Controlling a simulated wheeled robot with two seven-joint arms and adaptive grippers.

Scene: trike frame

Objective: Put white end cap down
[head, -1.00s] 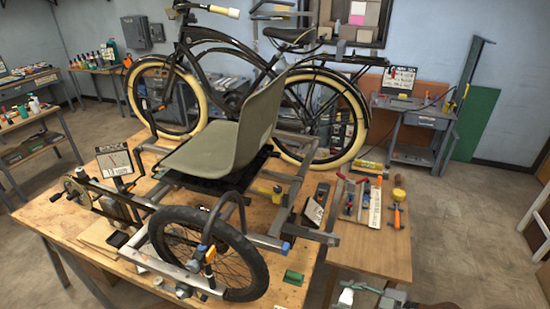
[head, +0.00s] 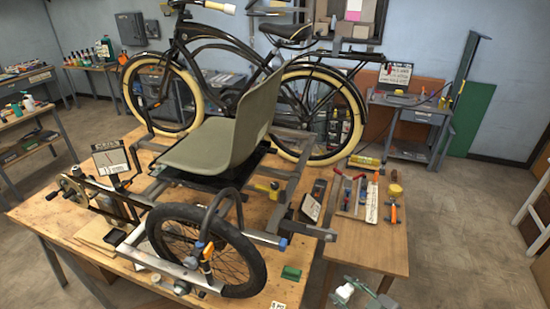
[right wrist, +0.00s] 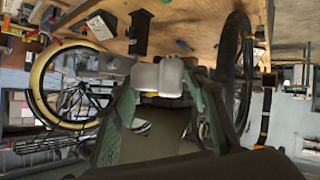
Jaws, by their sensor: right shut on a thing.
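The white end cap (head: 345,291) is at the bottom of the head view, held in my right gripper (head: 354,292). In the right wrist view the white end cap (right wrist: 163,77) sits between the green fingers of the right gripper (right wrist: 160,92), which are shut on it. The cap is in front of the near right side of the workbench (head: 200,275) in the head view; its height above any surface is unclear. The trike frame (head: 262,238), with a blue end on one tube (head: 283,243), stands on the bench. My left gripper is not in view.
A green block (head: 291,273) and a small white card (head: 278,305) are near the bench's front right edge. A side table (head: 375,255) holds several tools and an orange-handled hammer (head: 393,213). A wheel (head: 207,250) stands at the bench front. Floor at right is open.

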